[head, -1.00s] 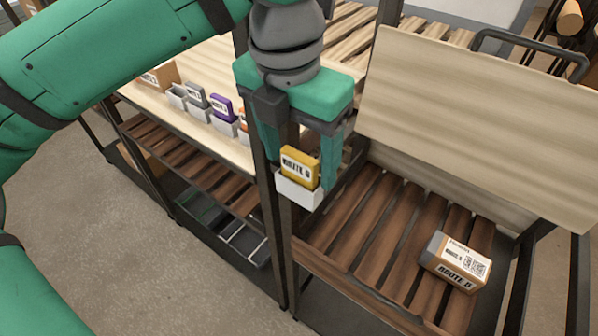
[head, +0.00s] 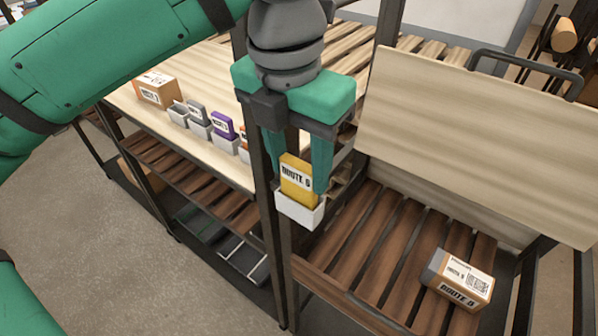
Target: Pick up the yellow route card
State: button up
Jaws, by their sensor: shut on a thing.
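The yellow route card (head: 296,183), with a white "ROUTE" label, is upright in the head view. My gripper (head: 299,170) points down and is shut on the card's upper part, one finger on each side. The white card holder (head: 300,213) is right below; the card's lower edge is hidden behind its front wall, so I cannot tell how deep it still sits.
A dark post (head: 263,160) stands close to my gripper's left. Cards in white holders and a cardboard box (head: 157,90) line the table at left. A tilted wooden board (head: 470,140) is at right. A labelled box (head: 458,279) lies on the slatted shelf (head: 350,240).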

notch_tip(320, 180, up, 5)
jog(key=shift+r, duration=0.1)
jog(key=s+a, duration=1)
jog(key=s, duration=0.4)
jog(key=shift+s+a, duration=0.35)
jog(key=shift+a, duration=0.05)
